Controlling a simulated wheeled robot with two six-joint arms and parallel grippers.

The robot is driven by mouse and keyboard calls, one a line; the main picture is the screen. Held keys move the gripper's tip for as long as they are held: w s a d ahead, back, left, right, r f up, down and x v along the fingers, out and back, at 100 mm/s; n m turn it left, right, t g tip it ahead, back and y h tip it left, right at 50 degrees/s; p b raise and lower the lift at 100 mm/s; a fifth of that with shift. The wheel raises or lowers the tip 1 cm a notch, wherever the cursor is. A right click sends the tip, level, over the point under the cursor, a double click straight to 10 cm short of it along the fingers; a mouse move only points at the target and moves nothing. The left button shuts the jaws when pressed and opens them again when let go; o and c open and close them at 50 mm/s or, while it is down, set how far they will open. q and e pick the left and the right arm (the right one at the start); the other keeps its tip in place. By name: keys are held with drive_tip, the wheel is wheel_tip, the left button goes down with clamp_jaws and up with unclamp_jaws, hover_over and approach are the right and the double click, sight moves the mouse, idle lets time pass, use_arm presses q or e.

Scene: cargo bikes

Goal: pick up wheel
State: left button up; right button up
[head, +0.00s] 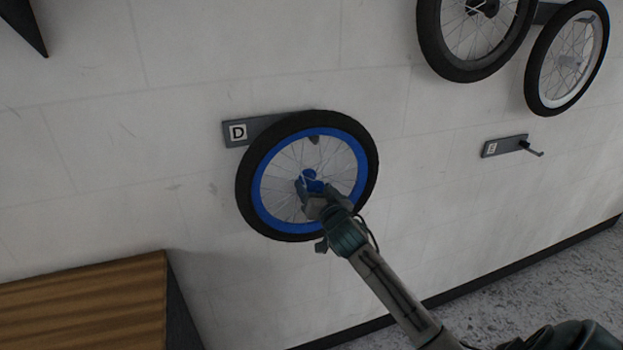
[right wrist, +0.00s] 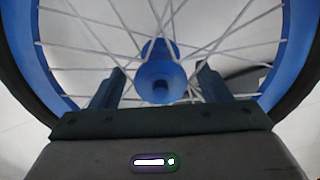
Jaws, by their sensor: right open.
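A wheel (head: 256,190) with a blue rim, blue hub and black tyre hangs on the wall at the bracket marked D (head: 238,132). My right gripper (head: 309,184) is at the wheel's hub, in front of the spokes. In the right wrist view, the blue hub (right wrist: 160,76) lies between and beyond the two open fingers (right wrist: 158,90). The fingers are apart, with clear space on both sides of the hub. Whether they touch any spokes I cannot tell. My left gripper is not in view.
Two more wheels, one with a black tyre (head: 430,45) and one with a pale rim (head: 603,45), hang at the upper right. An empty hook marked E (head: 505,146) is below them. A brown corrugated surface (head: 85,300) stands at the lower left. Grey floor (head: 510,285) shows at the lower right.

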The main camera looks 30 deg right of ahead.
sight(311, 183)
drive_tip(key=shift+p+x, duration=0.4)
drive_tip(key=shift+x, duration=1.2)
drive_tip(key=shift+f, duration=0.1)
drive_tip(key=shift+s, duration=0.1)
drive_tip(key=shift+c, duration=0.2)
clamp_jaws()
